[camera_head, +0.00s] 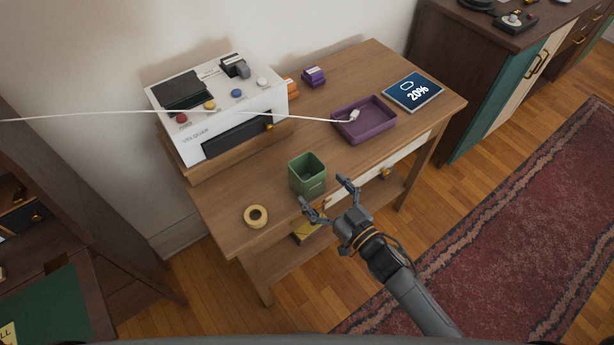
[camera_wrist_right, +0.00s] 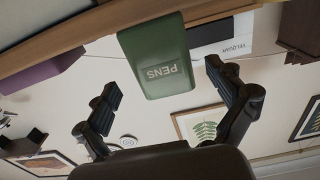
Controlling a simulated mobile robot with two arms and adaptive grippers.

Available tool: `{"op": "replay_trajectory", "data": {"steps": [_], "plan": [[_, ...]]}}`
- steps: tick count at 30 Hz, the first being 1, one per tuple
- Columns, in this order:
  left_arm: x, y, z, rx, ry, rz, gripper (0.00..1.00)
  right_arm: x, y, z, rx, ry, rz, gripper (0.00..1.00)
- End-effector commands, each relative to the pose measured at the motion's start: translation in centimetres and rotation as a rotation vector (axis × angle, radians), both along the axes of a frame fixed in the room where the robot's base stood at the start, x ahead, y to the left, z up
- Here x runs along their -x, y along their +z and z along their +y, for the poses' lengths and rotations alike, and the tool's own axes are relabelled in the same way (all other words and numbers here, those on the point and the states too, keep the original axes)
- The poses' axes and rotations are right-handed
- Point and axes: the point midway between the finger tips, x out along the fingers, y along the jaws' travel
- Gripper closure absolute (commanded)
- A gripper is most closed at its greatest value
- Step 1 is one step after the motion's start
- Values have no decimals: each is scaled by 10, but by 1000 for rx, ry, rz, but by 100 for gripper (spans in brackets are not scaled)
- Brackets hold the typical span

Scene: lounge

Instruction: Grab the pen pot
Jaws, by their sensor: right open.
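The pen pot is a green square pot (camera_head: 307,176) near the front edge of the wooden table, upright, with an open top that looks mostly empty. In the right wrist view the pot (camera_wrist_right: 158,62) appears upside down with the word PENS on its side. My right gripper (camera_head: 325,198) is open just in front of the pot, its fingers spread to either side and apart from it. In the wrist view the open fingers (camera_wrist_right: 168,100) point toward the pot, with nothing between them. My left gripper is not in view.
A white cable crosses above the table.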

Motion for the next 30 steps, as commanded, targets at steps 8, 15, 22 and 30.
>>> {"op": "replay_trajectory", "data": {"steps": [8,15,22,30], "plan": [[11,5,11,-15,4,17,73,-21,2,17,-1,0,-1,6],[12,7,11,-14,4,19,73,-44,-1,35,-1,0,1,6],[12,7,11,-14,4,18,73,-46,-1,36,1,0,1,6],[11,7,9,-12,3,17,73,-46,-2,36,1,0,1,55]]}}
